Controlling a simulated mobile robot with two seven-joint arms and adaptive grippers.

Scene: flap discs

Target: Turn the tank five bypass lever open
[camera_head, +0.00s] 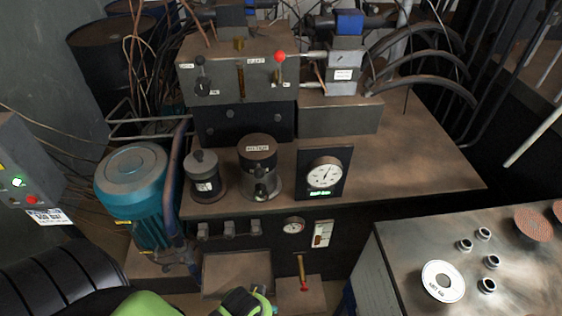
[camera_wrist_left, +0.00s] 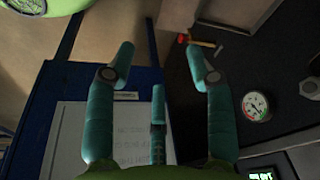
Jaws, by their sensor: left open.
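A brass lever with a red tip (camera_head: 301,272) hangs down from the front of the bench, below a small gauge. In the left wrist view a red-and-orange handle (camera_wrist_left: 202,42), likely the same lever, points sideways just beyond the right fingertip. No label naming tank five is readable, so I cannot be sure this is the bypass lever. My left gripper (camera_wrist_left: 158,65) has its teal fingers spread apart with nothing between them. In the head view its green and dark parts (camera_head: 243,303) show at the bottom edge, left of the lever. My right gripper is not visible.
A small gauge (camera_head: 294,225) sits above the lever and shows in the wrist view (camera_wrist_left: 255,106). A teal motor (camera_head: 132,180) stands at left. A red-knobbed lever (camera_head: 280,57) is on the upper valve block. A metal table (camera_head: 400,250) is at right.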

